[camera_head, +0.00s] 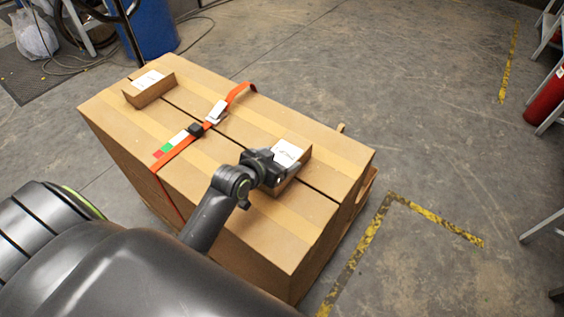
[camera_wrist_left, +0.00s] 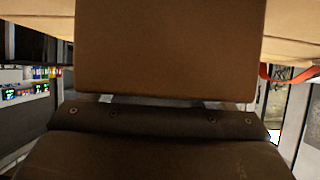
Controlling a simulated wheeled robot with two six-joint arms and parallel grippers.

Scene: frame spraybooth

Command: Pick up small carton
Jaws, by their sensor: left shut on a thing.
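A small carton (camera_head: 288,154) with a white label is on the right part of a large brown cardboard box's top (camera_head: 330,165) in the head view. My left gripper (camera_head: 272,168) is shut on this carton at its near left side. In the left wrist view the carton (camera_wrist_left: 170,50) fills the upper middle, close against the gripper (camera_wrist_left: 165,104). I cannot tell whether it touches the box top. A second small carton (camera_head: 150,86) with a white label sits at the box's far left end. My right gripper is not in view.
An orange strap (camera_head: 171,144) with a buckle crosses the large box between the two cartons. A blue barrel (camera_head: 152,30) stands behind at the left. A red cylinder (camera_head: 545,98) is at the far right. Open concrete floor lies right of the box.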

